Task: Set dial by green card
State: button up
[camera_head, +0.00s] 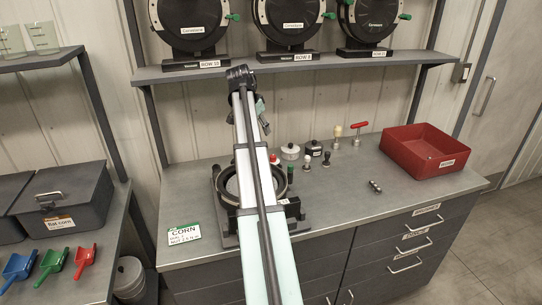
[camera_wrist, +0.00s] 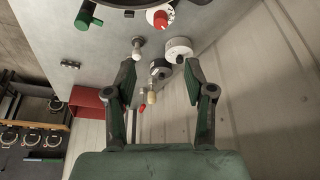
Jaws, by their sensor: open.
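The green-edged card (camera_head: 183,234) lies on the counter at the left of the seed meter and reads CORN, with smaller lines I cannot read surely. The seed meter (camera_head: 218,190), a dark ring housing on a base, is largely hidden behind my arm. A red knob on a white dial (camera_wrist: 160,18) shows on the meter's edge at the top of the wrist view; the red knob also shows in the head view (camera_head: 274,158). Its setting is too small to read. My gripper (camera_wrist: 161,70) is open and empty, with both fingers apart from the dial.
A white canister (camera_head: 290,152), a black canister (camera_head: 314,148) and several knobbed tools stand behind and right of the meter. A red bin (camera_head: 424,153) sits at the counter's right. Seed plates in dark housings (camera_head: 287,22) stand on the shelf above.

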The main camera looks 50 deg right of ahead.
aim_at(273, 156)
jog(key=p+x, duration=0.4)
jog(key=x, duration=1.2)
jog(key=shift+f, duration=0.35)
grip_shut()
